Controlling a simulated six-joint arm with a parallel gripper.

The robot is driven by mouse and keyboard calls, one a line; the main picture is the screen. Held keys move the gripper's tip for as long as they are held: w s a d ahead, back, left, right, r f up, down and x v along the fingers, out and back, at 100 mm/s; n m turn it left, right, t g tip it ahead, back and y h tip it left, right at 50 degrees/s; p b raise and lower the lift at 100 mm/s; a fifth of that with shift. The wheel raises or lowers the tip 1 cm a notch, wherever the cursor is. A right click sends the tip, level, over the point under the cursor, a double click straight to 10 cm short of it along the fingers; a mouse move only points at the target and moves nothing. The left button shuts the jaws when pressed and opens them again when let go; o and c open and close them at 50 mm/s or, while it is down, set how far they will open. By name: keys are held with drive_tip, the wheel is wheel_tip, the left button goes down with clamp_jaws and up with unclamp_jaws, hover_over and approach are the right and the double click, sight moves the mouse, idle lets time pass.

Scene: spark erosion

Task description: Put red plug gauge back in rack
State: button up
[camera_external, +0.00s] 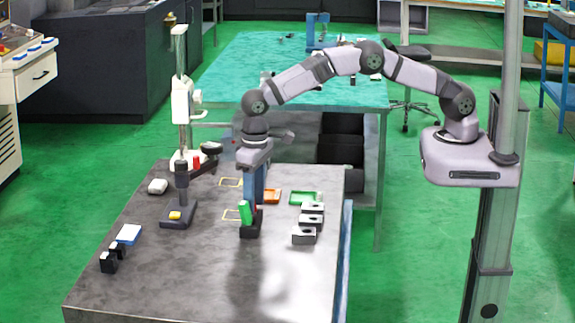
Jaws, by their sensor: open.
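My gripper (254,202) points straight down over the grey table, with its jaws open just behind and above a small dark rack (250,229). A green plug gauge (245,212) stands in the rack, leaning slightly. A small bit of red (257,209) shows beside the green gauge, close to the fingertips; it may be the red plug gauge, mostly hidden. Another small red piece (196,162) is near the foot of the tall white stand. I cannot tell whether the fingers touch anything.
A dark stand (178,214) and a tall white stand (181,105) are left. The table's front (200,285) is clear.

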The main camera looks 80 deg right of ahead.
wheel_tip(320, 180, up, 7)
drive_tip(key=b, duration=0.2)
drive_tip(key=shift+f+b, duration=0.15)
drive_tip(key=shift+b, duration=0.15)
drive_tip(key=shift+s+r, duration=0.1)
drive_tip(key=shift+r, duration=0.1)
idle(0.3)
drive_tip(key=shift+s+d, duration=0.1)
drive_tip(key=shift+d, duration=0.2)
drive_tip(key=s+d+f+n, duration=0.1)
drive_tip(key=s+d, duration=0.5)
drive_tip(key=s, duration=0.4)
drive_tip(key=s+d+f+n, duration=0.1)
drive_tip(key=s+d, duration=0.5)
drive_tip(key=s, duration=0.4)
drive_tip(key=s+d+f+n, duration=0.1)
drive_tip(key=s+d, duration=0.5)
drive_tip(key=s, duration=0.4)
drive_tip(key=shift+s+d+f, duration=0.2)
drive_tip(key=shift+s, duration=0.15)
